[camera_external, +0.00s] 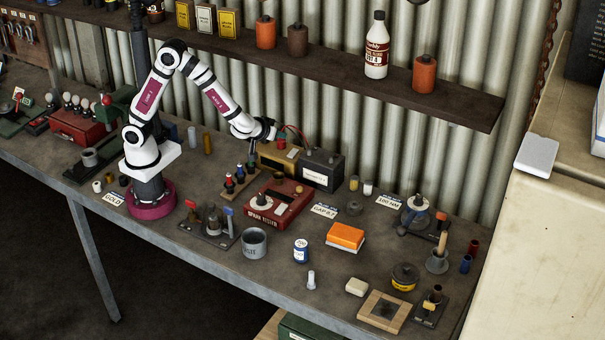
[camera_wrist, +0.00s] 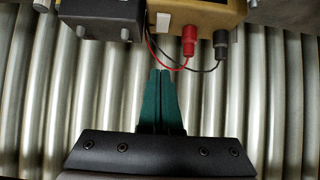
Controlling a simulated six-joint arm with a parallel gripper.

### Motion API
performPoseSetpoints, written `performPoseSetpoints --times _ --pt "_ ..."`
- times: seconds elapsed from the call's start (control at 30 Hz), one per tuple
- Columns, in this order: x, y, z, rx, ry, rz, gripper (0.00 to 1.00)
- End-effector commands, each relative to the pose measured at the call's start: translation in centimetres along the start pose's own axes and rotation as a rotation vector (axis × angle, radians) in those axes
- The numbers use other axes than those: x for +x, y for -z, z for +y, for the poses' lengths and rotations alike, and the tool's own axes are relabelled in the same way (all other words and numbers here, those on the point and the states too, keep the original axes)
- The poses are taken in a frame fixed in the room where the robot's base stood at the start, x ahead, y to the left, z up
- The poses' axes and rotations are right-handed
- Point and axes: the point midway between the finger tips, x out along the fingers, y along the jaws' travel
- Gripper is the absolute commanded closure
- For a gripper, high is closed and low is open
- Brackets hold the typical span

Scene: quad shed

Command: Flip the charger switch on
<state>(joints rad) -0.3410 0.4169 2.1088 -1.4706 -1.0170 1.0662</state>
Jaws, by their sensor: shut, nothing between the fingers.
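The charger, a mustard-gold box (camera_external: 272,159), stands on the bench near the corrugated wall, left of a black battery box. In the wrist view the charger (camera_wrist: 208,20) is at the top, with a red and a black plug and their leads. A small white piece (camera_wrist: 163,22) on its edge may be the switch; I cannot tell its position. My gripper (camera_external: 251,158) points down beside the charger's left end in the external view. Its green fingers (camera_wrist: 161,73) are shut and empty in the wrist view, their tips appearing close below the charger and apart from the white piece.
The black battery (camera_external: 322,169) stands right of the charger. A red spark tester (camera_external: 279,205) and a wooden rack of small handled items (camera_external: 240,180) lie in front. A shelf (camera_external: 340,68) with bottles and tins runs above along the wall.

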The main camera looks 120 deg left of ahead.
Motion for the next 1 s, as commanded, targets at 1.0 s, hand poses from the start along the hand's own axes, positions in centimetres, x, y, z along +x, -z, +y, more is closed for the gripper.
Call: performPoseSetpoints --times 1.0 --pt "11.4 -2.8 0.0 -0.001 -0.002 0.000 1.00"
